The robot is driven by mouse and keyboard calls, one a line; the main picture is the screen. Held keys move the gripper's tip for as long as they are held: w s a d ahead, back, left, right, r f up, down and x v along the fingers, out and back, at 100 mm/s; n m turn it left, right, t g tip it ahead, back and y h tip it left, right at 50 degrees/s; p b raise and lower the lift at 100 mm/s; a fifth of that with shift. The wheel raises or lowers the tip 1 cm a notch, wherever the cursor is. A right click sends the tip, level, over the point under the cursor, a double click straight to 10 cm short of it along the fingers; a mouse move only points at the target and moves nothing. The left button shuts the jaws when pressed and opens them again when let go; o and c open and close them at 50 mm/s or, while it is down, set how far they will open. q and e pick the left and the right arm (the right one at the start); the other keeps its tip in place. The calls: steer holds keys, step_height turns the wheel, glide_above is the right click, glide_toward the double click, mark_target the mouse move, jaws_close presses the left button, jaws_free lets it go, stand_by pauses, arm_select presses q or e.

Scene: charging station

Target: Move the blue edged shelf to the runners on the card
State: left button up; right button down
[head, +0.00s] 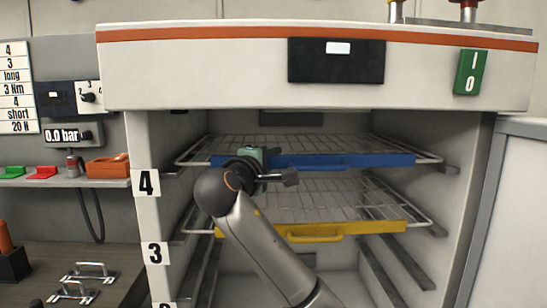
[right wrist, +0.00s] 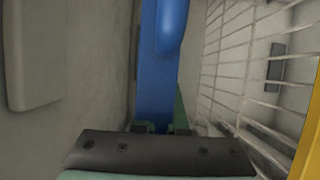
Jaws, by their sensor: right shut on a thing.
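The blue edged shelf (head: 355,161) is a wire rack with a blue front bar, level in the cabinet at the upper runners (head: 447,169), beside label 4 (head: 146,183). Whether it rests on them or is just above, I cannot tell. My right gripper (head: 268,158) is shut on the left part of the blue bar. In the right wrist view the blue bar (right wrist: 158,90) runs up from between the fingers (right wrist: 160,128). The card (head: 16,88) at the far left reads 4, 3, long, 3 Nm, 4, short, 20 N. My left gripper is out of view.
A yellow edged shelf (head: 350,231) sits below, near label 3 (head: 155,253). Lower runners (head: 410,268) show beneath it. Cabinet side walls (head: 468,200) stand close on both sides. A ledge (head: 60,182) with an orange box (head: 108,166) is at the left.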

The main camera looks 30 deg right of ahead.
steer(key=shift+f, duration=0.15)
stand_by(0.7)
steer(key=c, duration=0.9)
jaws_free()
steer(key=shift+f, duration=0.15)
steer(key=b+v, duration=0.1)
steer(key=v, duration=1.1)
steer(key=shift+s+a+b, duration=0.15)
steer(key=shift+s+b, duration=0.1)
steer(key=shift+b, duration=0.15)
steer(key=s+a, duration=0.1)
steer(key=s, duration=0.1)
steer(key=s+a, duration=0.1)
steer(key=s, duration=0.1)
steer(key=s+a, duration=0.2)
steer(key=shift+s+a, duration=0.1)
steer(key=shift+s, duration=0.3)
